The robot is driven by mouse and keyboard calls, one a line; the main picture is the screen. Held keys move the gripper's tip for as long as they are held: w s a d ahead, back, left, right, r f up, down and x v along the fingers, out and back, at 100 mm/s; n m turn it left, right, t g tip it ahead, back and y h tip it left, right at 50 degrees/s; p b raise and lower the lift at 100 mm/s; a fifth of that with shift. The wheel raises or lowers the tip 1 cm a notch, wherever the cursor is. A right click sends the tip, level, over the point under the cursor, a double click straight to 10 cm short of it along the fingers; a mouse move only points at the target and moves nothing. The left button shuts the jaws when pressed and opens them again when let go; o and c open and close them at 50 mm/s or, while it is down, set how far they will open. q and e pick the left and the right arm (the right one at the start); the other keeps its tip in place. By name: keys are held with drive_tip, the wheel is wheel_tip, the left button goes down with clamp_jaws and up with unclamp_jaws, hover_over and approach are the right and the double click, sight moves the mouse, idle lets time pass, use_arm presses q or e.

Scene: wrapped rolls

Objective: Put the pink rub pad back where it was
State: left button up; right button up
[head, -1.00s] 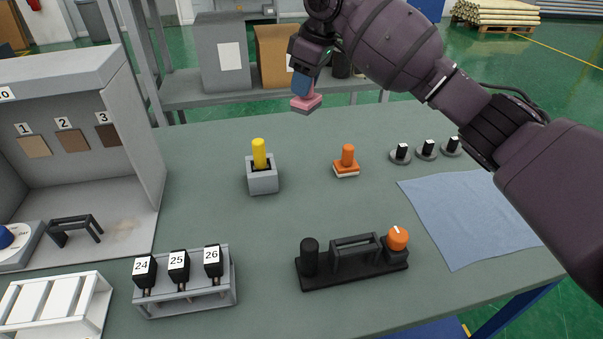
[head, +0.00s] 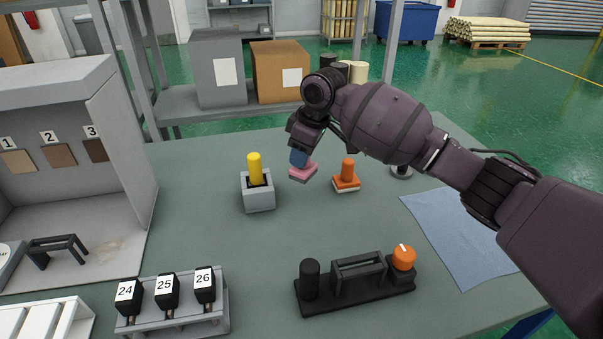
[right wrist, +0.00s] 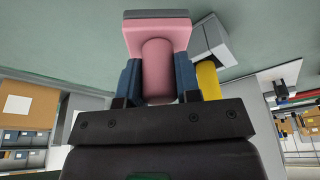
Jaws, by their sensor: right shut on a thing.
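The pink rub pad (head: 303,172) has a square pink base with a grey underside and a round pink handle. My right gripper (head: 299,158) is shut on its handle, between the blue fingertips. In the right wrist view the pad (right wrist: 157,36) points away from the gripper (right wrist: 158,80). The pad appears above the table, between the grey block with the yellow handle (head: 255,170) and the orange pad (head: 347,180). Whether it touches the table is hard to tell. My left gripper is not in view.
A black stand with an orange knob (head: 403,257) sits at the front, with a blue cloth (head: 462,238) to its right. A rack with black blocks 24, 25 and 26 (head: 172,318) is front left. A grey booth (head: 125,150) stands at left. The table middle is clear.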

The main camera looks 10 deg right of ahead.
sight(302, 172)
wheel_tip(302, 172, down, 5)
drive_tip(key=shift+f+b, duration=0.1)
drive_tip(key=shift+b, duration=0.4)
drive_tip(key=shift+f, duration=0.2)
drive_tip(key=shift+r, duration=0.15)
